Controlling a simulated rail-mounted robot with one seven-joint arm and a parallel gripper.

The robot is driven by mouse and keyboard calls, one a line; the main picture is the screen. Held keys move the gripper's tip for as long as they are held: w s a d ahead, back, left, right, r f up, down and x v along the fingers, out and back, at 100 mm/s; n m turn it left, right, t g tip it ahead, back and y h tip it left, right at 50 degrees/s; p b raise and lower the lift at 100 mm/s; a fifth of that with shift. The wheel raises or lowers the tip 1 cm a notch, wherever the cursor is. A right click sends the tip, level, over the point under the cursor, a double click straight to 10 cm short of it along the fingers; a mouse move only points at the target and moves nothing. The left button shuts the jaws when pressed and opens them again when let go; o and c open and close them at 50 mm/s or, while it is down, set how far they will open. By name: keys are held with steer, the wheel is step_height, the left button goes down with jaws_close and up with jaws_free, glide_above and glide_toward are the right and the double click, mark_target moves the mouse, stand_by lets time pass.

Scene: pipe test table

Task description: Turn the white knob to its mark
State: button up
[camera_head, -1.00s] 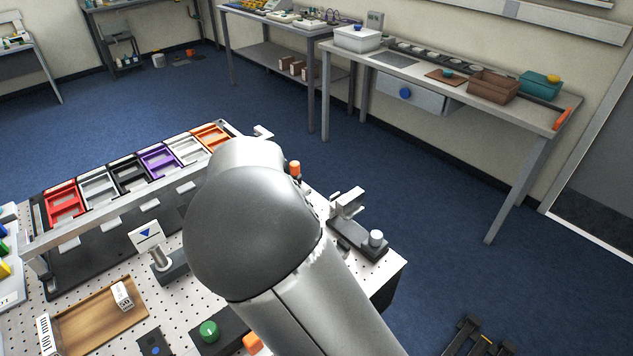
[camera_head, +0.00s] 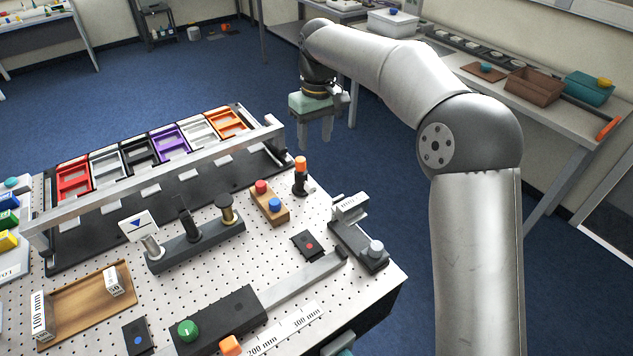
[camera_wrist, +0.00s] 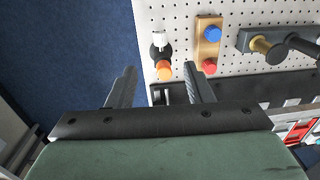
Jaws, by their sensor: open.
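A white round knob (camera_head: 375,249) stands upright on a dark fixture with a pale metal block at the table's right edge. Another pale knob (camera_head: 151,247), silvery-looking, is at the left end of a dark bar, by a white plate with a blue triangle (camera_head: 137,225). I cannot make out a mark on the right-hand knob. My gripper (camera_head: 314,128) points down beyond the table's far right corner, apart from both knobs. It is open and empty; its two fingers also show in the wrist view (camera_wrist: 160,84).
An orange-capped post (camera_head: 300,177) stands near the far right corner, beside a wooden block (camera_head: 270,207) with red and blue buttons. A metal rail (camera_head: 160,187) crosses before the coloured bins. Blue floor is free at right.

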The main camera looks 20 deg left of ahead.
mark_target(312, 186)
steer(key=f, duration=0.5)
steer(key=f+p, duration=0.1)
steer(key=f, duration=0.4)
steer(key=f+p, duration=0.1)
steer(key=f, duration=0.4)
steer(key=shift+s+a+f, duration=0.15)
steer(key=shift+s+a, duration=0.1)
steer(key=shift+s, duration=0.05)
steer(key=shift+c, duration=0.4)
steer(key=c, duration=0.9)
